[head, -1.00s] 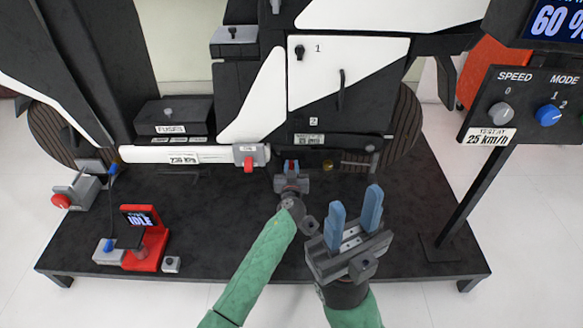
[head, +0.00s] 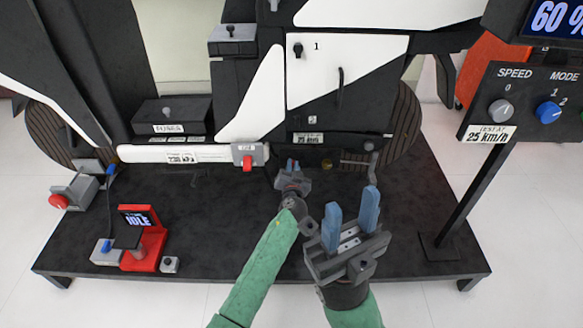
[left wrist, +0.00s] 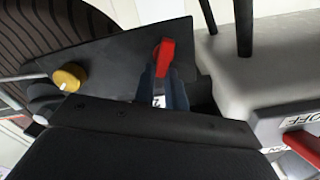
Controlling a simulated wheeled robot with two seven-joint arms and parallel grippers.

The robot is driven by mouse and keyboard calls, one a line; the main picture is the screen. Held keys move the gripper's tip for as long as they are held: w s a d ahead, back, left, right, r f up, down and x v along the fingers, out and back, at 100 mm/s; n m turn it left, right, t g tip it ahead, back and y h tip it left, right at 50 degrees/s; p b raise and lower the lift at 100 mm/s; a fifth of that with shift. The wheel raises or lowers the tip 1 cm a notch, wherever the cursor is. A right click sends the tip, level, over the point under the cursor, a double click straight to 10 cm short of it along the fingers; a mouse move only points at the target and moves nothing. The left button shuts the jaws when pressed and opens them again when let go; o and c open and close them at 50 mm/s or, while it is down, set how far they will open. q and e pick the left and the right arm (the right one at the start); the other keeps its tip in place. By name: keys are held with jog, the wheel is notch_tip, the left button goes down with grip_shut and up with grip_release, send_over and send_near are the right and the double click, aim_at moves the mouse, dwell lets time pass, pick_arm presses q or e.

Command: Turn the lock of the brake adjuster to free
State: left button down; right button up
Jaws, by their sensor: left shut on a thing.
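The lock is a red lever (left wrist: 163,52) on a dark plate (left wrist: 115,60) in the left wrist view. A brass-yellow knob (left wrist: 68,78), likely the brake adjuster, sits beside it on the same plate. It also shows small in the head view (head: 327,165). My left gripper (left wrist: 163,78) is shut on the red lever, with its blue fingers either side of the lever's lower part. In the head view my left gripper (head: 292,165) is low under the chassis and hides the lever. My right gripper (head: 351,212) is open and empty, fingers up, above the platform.
A grey box with a red switch (head: 247,157) hangs just left of my left gripper. A white bar (head: 180,154) runs left from it. A red stand with a display (head: 148,235) is at the front left. A control post (head: 475,190) stands at right.

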pick_arm(q)
jog(key=m, duration=0.5)
jog(key=shift+d+f+m, duration=0.25)
jog(key=shift+d+m, duration=0.05)
jog(key=shift+d, duration=0.1)
jog(key=shift+d+f+m+p, duration=0.1)
jog(key=shift+f+m+p, duration=0.2)
jog(key=shift+m, duration=0.85)
jog(key=shift+d+f+m+p, duration=0.1)
jog(key=shift+m+p, duration=0.35)
jog(key=shift+m, duration=0.75)
jog(key=shift+f+m+p, duration=0.2)
jog(key=shift+m+p, duration=0.15)
jog(key=shift+m, duration=0.8)
jog(key=c, duration=1.4)
grip_release()
jog(key=shift+c, duration=0.2)
jog(key=shift+s, duration=0.1)
